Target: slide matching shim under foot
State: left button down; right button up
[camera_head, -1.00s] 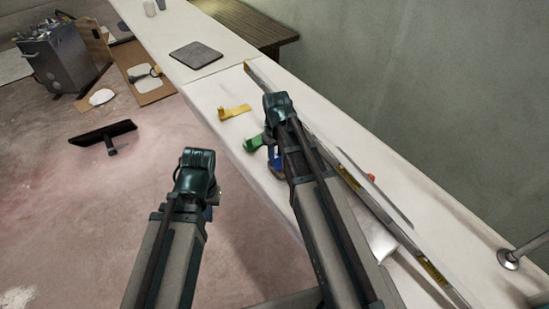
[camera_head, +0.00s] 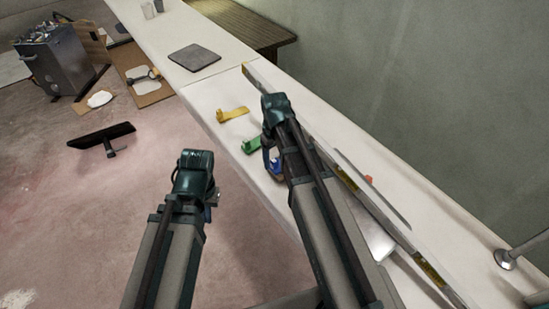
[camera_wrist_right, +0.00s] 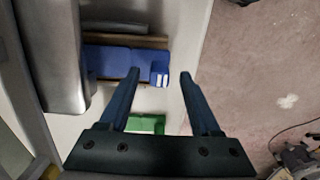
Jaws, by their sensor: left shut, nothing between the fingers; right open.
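A yellow shim (camera_head: 232,114) and a green shim (camera_head: 251,145) lie on the long white counter in the head view, near its left edge. In the right wrist view a blue shim (camera_wrist_right: 112,62) with white stripes at one end lies beyond my fingers, and the green shim (camera_wrist_right: 146,123) shows between them. My right gripper (camera_wrist_right: 160,74) is open, with the blue shim's striped end between or below its fingertips; I cannot tell the height gap. Its fingers are mostly hidden by the arm in the head view. My left gripper (camera_head: 211,206) is shut and empty, left of the counter.
A long spirit level (camera_head: 350,182) lies along the counter, right of my right arm. A metal foot (camera_head: 506,258) on a post stands at the right. A grey mat (camera_head: 195,57) lies farther back.

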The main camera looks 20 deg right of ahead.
notch_tip(320, 180, up, 13)
jog(key=p, duration=1.2)
jog(key=s+a+h, duration=0.1)
jog(key=s+a, duration=1.1)
jog(key=s, duration=0.3)
jog(key=shift+a, duration=0.15)
jog(key=shift+r, duration=0.1)
